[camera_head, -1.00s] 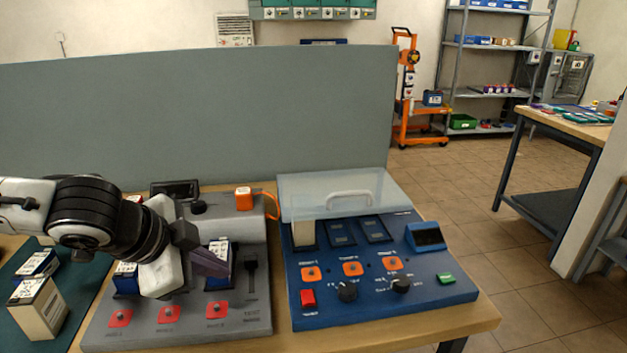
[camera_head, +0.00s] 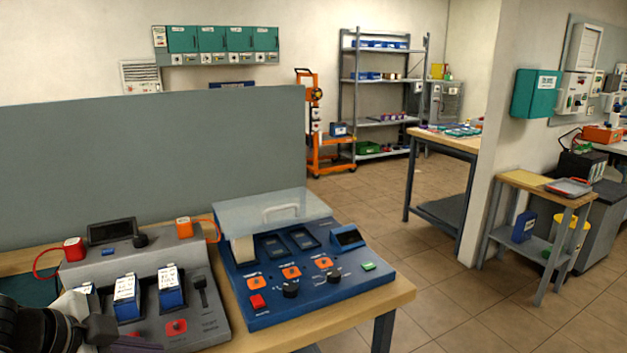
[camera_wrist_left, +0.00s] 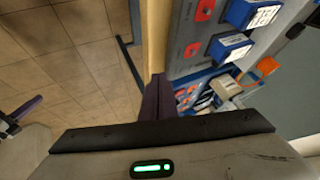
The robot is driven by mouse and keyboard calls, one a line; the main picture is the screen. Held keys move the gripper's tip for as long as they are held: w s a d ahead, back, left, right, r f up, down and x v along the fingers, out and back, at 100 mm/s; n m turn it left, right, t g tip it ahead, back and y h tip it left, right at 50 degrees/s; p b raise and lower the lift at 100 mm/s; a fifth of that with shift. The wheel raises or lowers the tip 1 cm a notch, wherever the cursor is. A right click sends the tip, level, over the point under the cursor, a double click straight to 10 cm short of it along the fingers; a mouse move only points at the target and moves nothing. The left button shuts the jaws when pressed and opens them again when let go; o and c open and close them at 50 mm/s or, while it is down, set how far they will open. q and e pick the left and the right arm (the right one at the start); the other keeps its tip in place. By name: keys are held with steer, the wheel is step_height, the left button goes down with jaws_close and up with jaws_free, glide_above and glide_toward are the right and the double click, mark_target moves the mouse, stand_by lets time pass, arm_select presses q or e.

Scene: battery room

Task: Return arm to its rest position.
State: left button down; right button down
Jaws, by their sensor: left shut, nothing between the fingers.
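My left gripper (camera_head: 122,342) is at the bottom left of the head view, low in front of the grey charger panel and mostly cut off by the frame edge. In the left wrist view its dark purple fingers (camera_wrist_left: 157,98) are together with nothing between them, near the table's wooden edge. A similar purple finger on a pale body, which looks like my right gripper (camera_wrist_left: 22,112), shows at the left of that view; its opening cannot be told.
The grey charger (camera_head: 205,323) holds several blue batteries. Beside it stands the blue tester (camera_head: 331,288) with a clear lid (camera_head: 268,212). A grey partition (camera_head: 150,150) rises behind. Open tiled floor (camera_head: 440,305) lies right of the table.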

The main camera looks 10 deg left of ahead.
arm_select(q)
steer(key=d+f+n+t+h, duration=0.15)
steer(key=d+f, duration=0.25)
steer(key=f, duration=0.4)
steer(key=d+f+n+h, duration=0.1)
steer(key=d+f+n, duration=0.1)
steer(key=d+f, duration=0.45)
steer(key=s+d+f+n+y, duration=0.1)
steer(key=s+d+f+n, duration=0.1)
steer(key=s+f, duration=0.5)
steer(key=s+d+f+n+y, duration=0.1)
steer(key=s+d+f+n, duration=0.1)
steer(key=s+f, duration=0.5)
step_height(320, 180, down, 4)
steer(key=shift+d+r+g, duration=0.1)
steer(key=shift+d+g, duration=0.25)
steer(key=shift+g, duration=0.1)
